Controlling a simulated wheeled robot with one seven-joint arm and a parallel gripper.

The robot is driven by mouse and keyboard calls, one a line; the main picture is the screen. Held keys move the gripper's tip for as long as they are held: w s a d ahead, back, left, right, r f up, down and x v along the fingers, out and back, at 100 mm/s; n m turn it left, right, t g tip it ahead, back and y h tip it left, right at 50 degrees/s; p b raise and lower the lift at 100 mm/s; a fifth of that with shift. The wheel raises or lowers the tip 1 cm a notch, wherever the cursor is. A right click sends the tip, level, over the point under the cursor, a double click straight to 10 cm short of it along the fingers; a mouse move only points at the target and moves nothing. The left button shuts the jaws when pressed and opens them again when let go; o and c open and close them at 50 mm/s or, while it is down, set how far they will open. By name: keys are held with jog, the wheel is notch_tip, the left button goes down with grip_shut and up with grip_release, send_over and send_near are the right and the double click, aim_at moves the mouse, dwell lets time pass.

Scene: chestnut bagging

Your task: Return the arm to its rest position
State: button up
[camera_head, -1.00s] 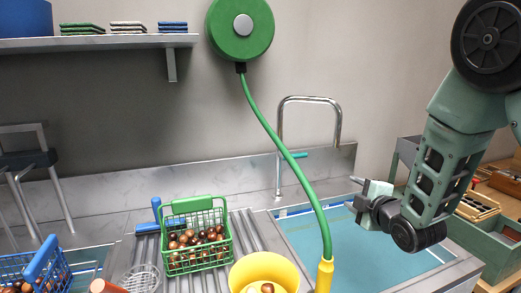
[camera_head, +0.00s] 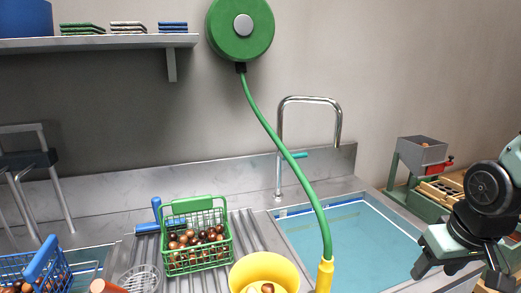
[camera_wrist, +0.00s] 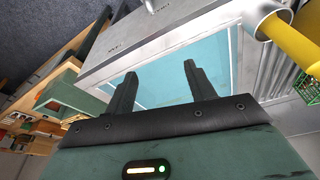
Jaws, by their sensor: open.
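My gripper shows in the wrist view (camera_wrist: 157,85) with its two dark fingers apart and nothing between them. Beyond the fingers lie the sink's blue basin and its steel edge. In the head view my arm is folded low at the right edge, right of the sink basin (camera_head: 350,240). The fingertips are hard to make out there.
A green basket of chestnuts (camera_head: 177,261) and a yellow bowl (camera_head: 245,268) stand left of the sink. A green hose (camera_head: 285,150) hangs from a wall reel (camera_head: 230,45). A tap (camera_head: 279,150) rises behind the basin. A hopper machine (camera_head: 421,158) stands at right.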

jog(key=s+a+r+n+g, duration=0.2)
jog(key=s+a+n, duration=0.5)
jog(key=s+a, duration=0.7)
jog(key=a+g, duration=0.1)
jog(key=a, duration=0.3)
jog(key=shift+s+a+r+y, duration=0.15)
jog(key=shift+s+y, duration=0.15)
dwell(0.3)
